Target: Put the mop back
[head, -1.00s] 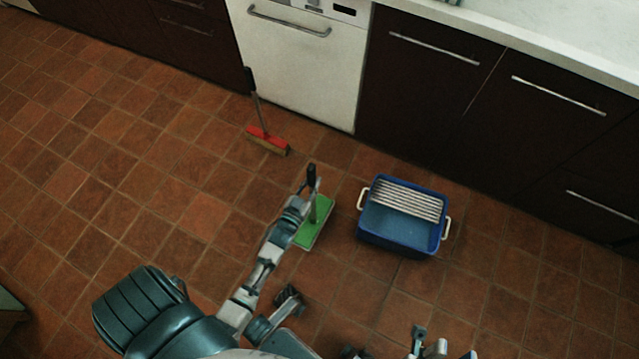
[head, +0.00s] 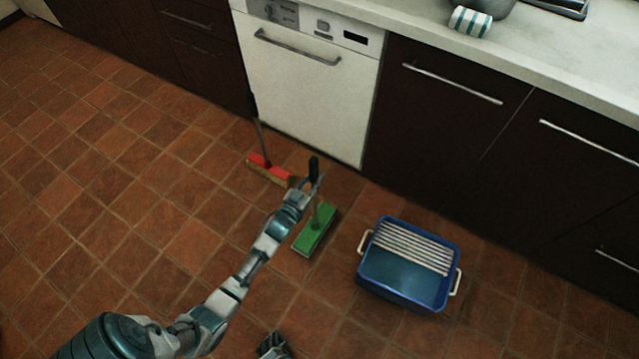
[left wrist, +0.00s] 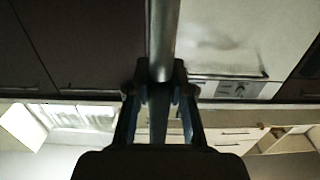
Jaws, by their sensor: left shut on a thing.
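The mop has a green flat head (head: 308,241), a grey pole and a black grip end (head: 314,169). It stands nearly upright, its head at or just above the floor; I cannot tell if it touches. My left gripper (head: 312,184) is shut on the pole, just below the black end. In the left wrist view the grey pole (left wrist: 162,40) runs between the fingers. A dark part at the bottom edge of the head view looks like my right gripper (head: 272,346); its jaws are unclear.
A red broom (head: 266,168) stands behind the mop, near the white dishwasher (head: 310,95). A blue bucket (head: 400,292) with a white ribbed wringer stands to the mop's right. Dark cabinets (head: 440,130) line the back. The tiled floor at left is clear.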

